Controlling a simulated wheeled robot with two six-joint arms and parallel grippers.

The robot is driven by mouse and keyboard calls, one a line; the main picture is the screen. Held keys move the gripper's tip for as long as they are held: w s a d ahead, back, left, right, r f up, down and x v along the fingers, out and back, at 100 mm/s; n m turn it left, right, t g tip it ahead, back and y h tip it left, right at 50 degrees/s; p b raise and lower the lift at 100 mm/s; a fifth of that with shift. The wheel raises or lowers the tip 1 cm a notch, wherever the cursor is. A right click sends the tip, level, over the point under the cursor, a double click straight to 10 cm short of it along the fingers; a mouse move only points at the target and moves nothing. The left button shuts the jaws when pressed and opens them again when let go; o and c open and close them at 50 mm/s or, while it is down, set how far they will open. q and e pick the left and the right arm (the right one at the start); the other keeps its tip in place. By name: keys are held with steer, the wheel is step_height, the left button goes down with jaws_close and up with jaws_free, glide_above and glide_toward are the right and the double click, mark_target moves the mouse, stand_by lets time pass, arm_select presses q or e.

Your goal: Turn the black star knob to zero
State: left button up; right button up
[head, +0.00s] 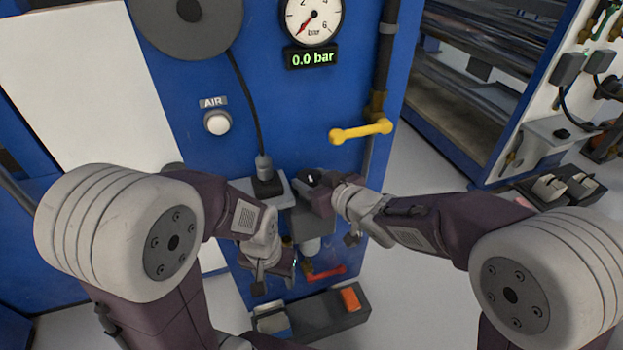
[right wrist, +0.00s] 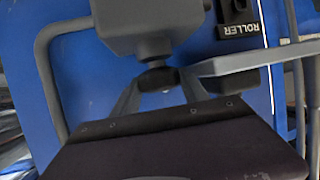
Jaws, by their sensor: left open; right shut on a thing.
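The black star knob (head: 308,177) sits on top of a grey regulator body (head: 312,222) on the blue machine front. It also shows in the right wrist view (right wrist: 158,79), between the fingers and partly hidden by them. My right gripper (head: 322,190) is shut on the knob, coming in from the right. My left gripper (head: 274,272) is open and empty, lower and to the left of the regulator, pointing down. The round gauge (head: 314,17) has its red needle at the lower left, close to the low end of its scale. The display (head: 312,58) below it reads 0.0 bar.
A yellow lever (head: 361,131) sticks out right of the knob. A red handle (head: 326,273) is below the regulator. A white button (head: 217,122) under an AIR label is up left. A dark box (head: 330,315) with an orange part stands low in front.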

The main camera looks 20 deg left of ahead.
steer(key=shift+w+d+r+n+p, duration=0.15)
steer(key=shift+r+n+p, duration=0.15)
steer(key=shift+r+p, duration=0.35)
steer(key=shift+f+n+g+y+p, duration=0.3)
steer(key=shift+f+g+y+p, duration=0.1)
steer(key=shift+f+g+p, duration=0.1)
arm_select(q)
step_height(320, 180, up, 4)
steer(key=shift+f, duration=0.25)
arm_select(e)
steer(key=o, duration=1.1)
steer(key=shift+f, duration=0.1)
